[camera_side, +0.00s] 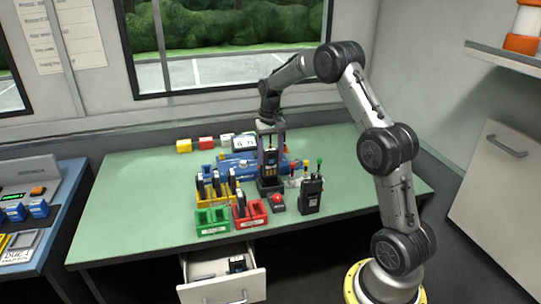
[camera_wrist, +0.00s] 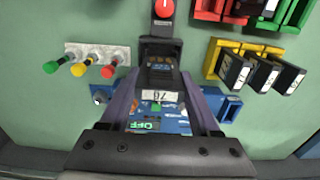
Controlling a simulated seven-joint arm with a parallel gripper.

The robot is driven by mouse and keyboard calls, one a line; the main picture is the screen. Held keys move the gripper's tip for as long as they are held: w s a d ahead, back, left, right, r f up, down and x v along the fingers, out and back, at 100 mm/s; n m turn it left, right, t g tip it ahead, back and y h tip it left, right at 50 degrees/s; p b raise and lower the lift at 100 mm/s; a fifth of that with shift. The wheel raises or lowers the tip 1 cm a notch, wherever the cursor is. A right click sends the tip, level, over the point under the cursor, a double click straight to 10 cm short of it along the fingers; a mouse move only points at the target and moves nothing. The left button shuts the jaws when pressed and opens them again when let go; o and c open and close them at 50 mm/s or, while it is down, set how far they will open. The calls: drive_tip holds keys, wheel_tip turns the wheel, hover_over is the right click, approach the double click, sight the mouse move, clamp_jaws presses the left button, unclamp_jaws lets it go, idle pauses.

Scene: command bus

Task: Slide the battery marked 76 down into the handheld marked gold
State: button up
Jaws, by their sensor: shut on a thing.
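My gripper (camera_side: 270,158) points down over the middle of the table and is shut on a dark battery (camera_wrist: 160,96) with a white label, which seems to read 76 upside down in the wrist view. The battery is upright between my two purple fingers. Below it stands a black, open-topped holder (camera_side: 268,185), which also shows in the wrist view (camera_wrist: 160,48); I cannot tell whether the battery's lower end is inside it. A black handheld radio (camera_side: 311,197) stands upright to the right in the side view. I cannot read "gold" on anything.
A red button (camera_side: 278,200) is in front of the holder. A yellow rack (camera_side: 210,197) of dark batteries, a green tray (camera_side: 212,221) and a red tray (camera_side: 250,216) stand to the left. Coloured knobs (camera_wrist: 78,68) and a blue panel (camera_wrist: 180,122) are close by. A drawer (camera_side: 222,285) is open.

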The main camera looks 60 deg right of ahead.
sight(270, 177)
drive_tip(key=shift+f, duration=2.8)
idle(0.6)
drive_tip(key=o, duration=1.5)
drive_tip(key=shift+o, duration=0.3)
drive_tip(key=shift+r, duration=0.1)
drive_tip(key=shift+r, duration=3.4)
